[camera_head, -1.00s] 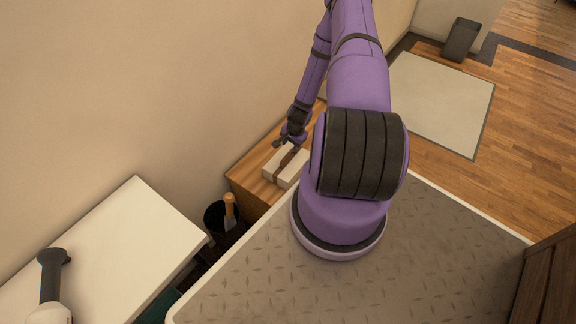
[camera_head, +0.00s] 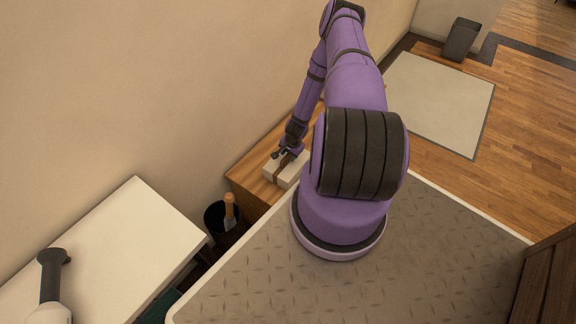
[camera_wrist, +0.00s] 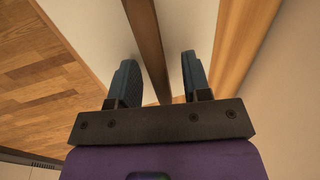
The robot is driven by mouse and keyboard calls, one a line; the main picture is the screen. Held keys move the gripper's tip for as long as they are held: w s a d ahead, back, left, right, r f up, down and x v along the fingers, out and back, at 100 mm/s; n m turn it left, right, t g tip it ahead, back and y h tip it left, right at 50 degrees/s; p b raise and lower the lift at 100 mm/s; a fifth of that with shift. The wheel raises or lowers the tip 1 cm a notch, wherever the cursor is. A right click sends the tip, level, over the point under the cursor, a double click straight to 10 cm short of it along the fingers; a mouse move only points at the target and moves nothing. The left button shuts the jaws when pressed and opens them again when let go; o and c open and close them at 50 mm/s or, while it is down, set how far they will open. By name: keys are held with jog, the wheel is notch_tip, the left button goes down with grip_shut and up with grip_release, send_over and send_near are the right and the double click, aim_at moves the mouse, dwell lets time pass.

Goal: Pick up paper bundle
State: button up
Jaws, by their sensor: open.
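The paper bundle (camera_head: 287,169) is a white block with a brown band around its middle. It lies on top of a low wooden cabinet (camera_head: 248,172) against the wall. My gripper (camera_head: 284,155) is right over the bundle, pointing down at it. In the wrist view the bundle (camera_wrist: 98,30) fills the upper middle, with its brown band running between the two fingers of my gripper (camera_wrist: 158,78). The fingers are apart, one on each side of the band. I cannot tell whether the fingertips touch the bundle.
A black bin (camera_head: 217,216) with a wooden-handled tool stands beside the cabinet. A white table (camera_head: 130,240) is at the lower left. The wall (camera_head: 150,80) runs close behind the cabinet. A pale rug (camera_head: 440,100) lies on the open wooden floor at the right.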

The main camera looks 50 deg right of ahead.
jog(key=shift+c, duration=0.2)
grip_shut()
dwell(1.1)
